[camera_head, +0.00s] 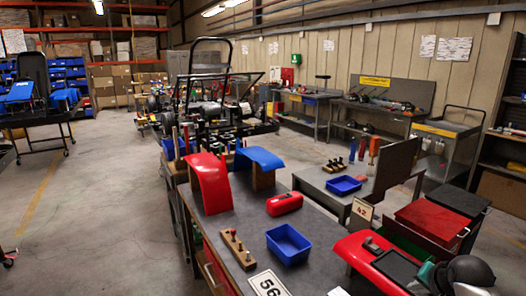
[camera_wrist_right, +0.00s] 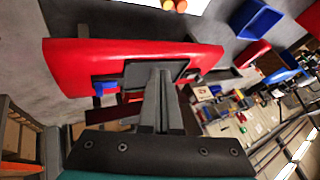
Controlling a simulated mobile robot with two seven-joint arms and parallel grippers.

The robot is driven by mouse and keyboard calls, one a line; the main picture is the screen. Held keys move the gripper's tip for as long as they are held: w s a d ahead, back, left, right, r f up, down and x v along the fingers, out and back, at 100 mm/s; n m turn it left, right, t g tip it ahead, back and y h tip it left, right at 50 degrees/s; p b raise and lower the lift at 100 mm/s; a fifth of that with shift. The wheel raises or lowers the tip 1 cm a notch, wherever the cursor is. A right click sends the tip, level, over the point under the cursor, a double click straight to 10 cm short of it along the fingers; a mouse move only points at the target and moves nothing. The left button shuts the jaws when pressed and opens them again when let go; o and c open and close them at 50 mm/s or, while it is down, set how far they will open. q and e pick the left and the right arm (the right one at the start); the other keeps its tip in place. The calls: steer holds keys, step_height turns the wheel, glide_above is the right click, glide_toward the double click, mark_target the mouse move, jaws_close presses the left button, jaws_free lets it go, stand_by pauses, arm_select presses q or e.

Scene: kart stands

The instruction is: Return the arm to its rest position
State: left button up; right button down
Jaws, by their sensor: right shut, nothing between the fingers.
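My right gripper (camera_head: 421,279) is at the lower right of the head view, beside a red curved panel (camera_head: 352,252) with a dark rectangular piece (camera_head: 397,266) on it. In the right wrist view the gripper's fingers (camera_wrist_right: 160,75) are together with nothing between them. They overlap the dark rectangle on the red panel (camera_wrist_right: 75,65) in that view; whether they touch it I cannot tell. My left gripper is not in view.
A red-topped cabinet (camera_head: 432,221) stands at right. Open floor (camera_head: 95,220) lies left.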

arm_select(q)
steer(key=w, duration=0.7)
arm_select(e)
steer(key=s+a+f+n+g, duration=0.2)
steer(key=s+a+f+n, duration=0.4)
steer(key=a, duration=0.4)
steer(key=s+a+r+n+g+y, duration=0.1)
steer(key=s+a+n, duration=0.2)
steer(key=s+a, duration=0.55)
steer(key=s+a+r+n+y, duration=0.1)
steer(key=s+a+n, duration=0.3)
steer(key=s, duration=0.8)
step_height(320, 180, down, 31)
steer(key=s+g+b, duration=0.2)
steer(key=b, duration=0.6)
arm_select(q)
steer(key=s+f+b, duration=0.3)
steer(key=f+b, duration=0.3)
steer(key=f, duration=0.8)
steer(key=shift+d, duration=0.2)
arm_select(e)
steer(key=s+d+f+g, duration=0.1)
steer(key=s+f, duration=1.4)
steer(key=f, duration=0.4)
steer(key=shift+s+d+f+h, duration=0.2)
steer(key=shift+d+f+h, duration=0.1)
steer(key=shift+d, duration=0.05)
